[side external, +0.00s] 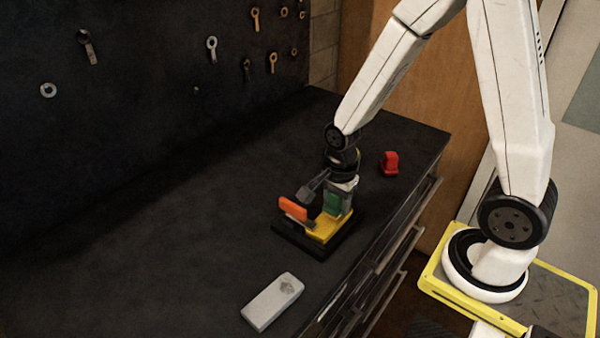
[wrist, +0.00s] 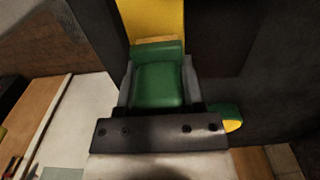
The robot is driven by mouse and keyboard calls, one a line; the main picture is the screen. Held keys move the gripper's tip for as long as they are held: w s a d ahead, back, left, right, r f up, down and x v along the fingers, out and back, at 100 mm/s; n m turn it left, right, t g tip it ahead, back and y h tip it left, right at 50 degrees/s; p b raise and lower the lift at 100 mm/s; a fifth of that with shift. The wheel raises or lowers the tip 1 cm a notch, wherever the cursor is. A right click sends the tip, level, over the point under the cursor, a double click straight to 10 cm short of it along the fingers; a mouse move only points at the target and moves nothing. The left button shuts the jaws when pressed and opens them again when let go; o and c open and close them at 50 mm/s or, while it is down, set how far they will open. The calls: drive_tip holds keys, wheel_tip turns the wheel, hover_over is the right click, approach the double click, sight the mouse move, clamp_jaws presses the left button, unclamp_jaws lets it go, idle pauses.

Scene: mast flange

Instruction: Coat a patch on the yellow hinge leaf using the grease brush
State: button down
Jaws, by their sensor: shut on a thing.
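My gripper (side external: 338,205) points down over the yellow hinge leaf (side external: 322,232). It is shut on a green block-like body, which I take to be the grease brush (side external: 332,203). In the wrist view the green brush body (wrist: 158,85) sits between the two grey fingers of my gripper (wrist: 157,82). The yellow leaf (wrist: 152,18) shows just beyond it. The brush's lower end is close to the leaf; I cannot tell whether it touches. Its bristles and any grease are hidden.
The leaf lies on a black base (side external: 295,240) on the dark bench. An orange piece (side external: 293,208) stands at the leaf's left end. A red object (side external: 389,163) sits behind to the right, a light grey box (side external: 272,301) in front. The bench's left side is clear.

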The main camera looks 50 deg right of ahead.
drive_tip(key=shift+d+f, duration=0.25)
drive_tip(key=shift+d, duration=1.65)
drive_tip(key=shift+a+r, duration=0.1)
drive_tip(key=shift+a, duration=2.6)
drive_tip(key=shift+r, duration=4)
drive_tip(key=shift+f, duration=0.1)
